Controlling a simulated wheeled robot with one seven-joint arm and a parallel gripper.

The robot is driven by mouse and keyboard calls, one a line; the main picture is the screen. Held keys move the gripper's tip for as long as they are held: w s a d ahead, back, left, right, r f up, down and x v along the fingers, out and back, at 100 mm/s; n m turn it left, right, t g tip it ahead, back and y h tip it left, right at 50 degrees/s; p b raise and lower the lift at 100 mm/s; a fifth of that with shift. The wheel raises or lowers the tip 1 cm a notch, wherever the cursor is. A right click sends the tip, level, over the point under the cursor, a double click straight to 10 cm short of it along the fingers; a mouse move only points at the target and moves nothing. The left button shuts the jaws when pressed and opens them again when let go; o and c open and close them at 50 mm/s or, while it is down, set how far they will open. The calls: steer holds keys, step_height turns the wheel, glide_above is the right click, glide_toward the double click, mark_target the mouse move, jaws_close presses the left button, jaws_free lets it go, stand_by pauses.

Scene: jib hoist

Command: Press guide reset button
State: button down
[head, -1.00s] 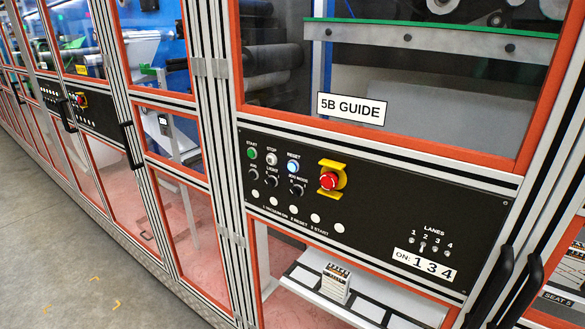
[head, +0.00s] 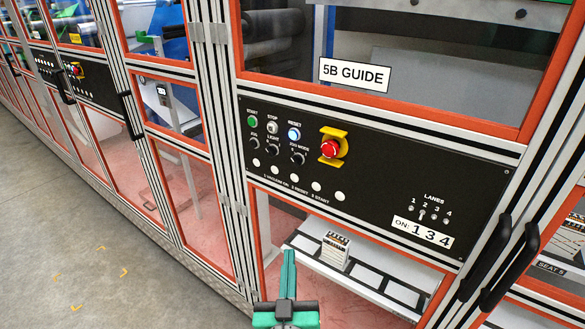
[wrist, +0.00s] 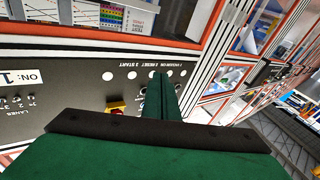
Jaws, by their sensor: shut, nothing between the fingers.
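The reset button (head: 293,134) is a lit, bluish-white round button under the label RESET on the black control panel (head: 370,190) of the 5B GUIDE station. The green start button (head: 252,121) and the pale stop button (head: 272,127) are to its left. My gripper (head: 289,252) is green and shut, with nothing between its fingers. In the head view its tips point up, well below the button. In the wrist view the panel (wrist: 60,88) appears upside down, and my shut fingers (wrist: 157,80) cover part of it. The reset button cannot be made out there.
A red emergency stop (head: 330,148) with a yellow guard sits just right of the reset button. Black knobs (head: 297,159) lie below it. Black door handles (head: 488,262) stick out at the right. The floor (head: 60,240) at left is clear.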

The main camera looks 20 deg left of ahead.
steer(key=w+a+r+n+y, duration=0.1)
steer(key=w+a+r+n, duration=0.1)
steer(key=r, duration=0.5)
steer(key=w+a+r+n+y, duration=0.1)
steer(key=w+a+r+n, duration=0.1)
steer(key=r, duration=0.5)
steer(key=w+a+r+n+y, duration=0.2)
steer(key=a+r, duration=0.1)
steer(key=r, duration=0.5)
steer(key=shift+a+t, duration=0.3)
steer(key=shift+a, duration=0.1)
steer(key=shift+w, duration=0.15)
glide_toward(293, 135)
steer(key=w+a+r, duration=0.2)
steer(key=w+a, duration=0.2)
steer(key=shift+a, duration=0.2)
steer(key=shift+w, duration=0.2)
stand_by(0.4)
steer(key=shift+w+d, duration=0.15)
steer(key=shift+w, duration=0.1)
